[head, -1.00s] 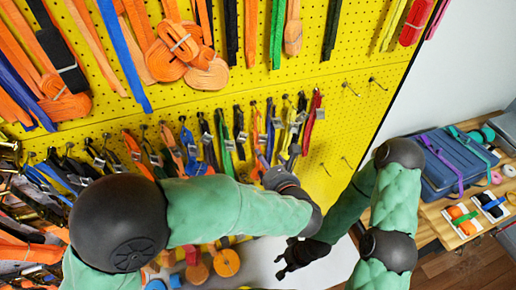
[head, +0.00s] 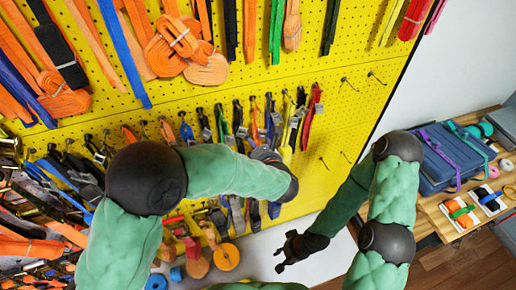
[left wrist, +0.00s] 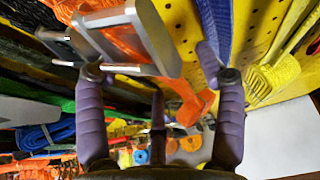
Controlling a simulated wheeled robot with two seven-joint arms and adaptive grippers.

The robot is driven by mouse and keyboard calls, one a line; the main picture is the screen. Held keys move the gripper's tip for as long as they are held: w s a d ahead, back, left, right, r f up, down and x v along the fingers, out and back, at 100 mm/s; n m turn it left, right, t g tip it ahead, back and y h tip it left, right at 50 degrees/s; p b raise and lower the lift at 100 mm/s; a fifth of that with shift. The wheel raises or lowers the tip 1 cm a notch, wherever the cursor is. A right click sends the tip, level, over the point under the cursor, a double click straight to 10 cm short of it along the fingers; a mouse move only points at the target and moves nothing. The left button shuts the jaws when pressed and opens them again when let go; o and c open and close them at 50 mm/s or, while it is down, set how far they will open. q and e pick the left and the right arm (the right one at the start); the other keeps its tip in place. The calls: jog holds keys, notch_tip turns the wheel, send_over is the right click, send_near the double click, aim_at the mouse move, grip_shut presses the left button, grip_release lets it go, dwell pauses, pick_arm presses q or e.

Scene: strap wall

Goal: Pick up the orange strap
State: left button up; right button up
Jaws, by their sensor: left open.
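My left gripper (left wrist: 160,85) is open in the left wrist view, its purple fingers spread wide. An orange strap (left wrist: 112,42) hangs close ahead of it, with a metal buckle (left wrist: 150,35) in front, near the left finger. An orange length (left wrist: 188,102) shows between the fingers; I cannot tell whether it belongs to the same strap. In the head view the left gripper is hidden behind my left forearm, at the lower row of buckled straps. Several orange straps (head: 172,48) hang on the wall, so the one meant is unclear. My right gripper (head: 290,256) looks open and empty.
The yellow pegboard (head: 345,120) carries many straps, with bare hooks at its right. A blue strap (left wrist: 212,30) hangs near the left gripper's right finger. A wooden table (head: 440,222) with a blue case (head: 450,165) stands at the right. Orange rolls (head: 226,257) lie below the board.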

pick_arm(q)
jog(key=c, duration=1.3)
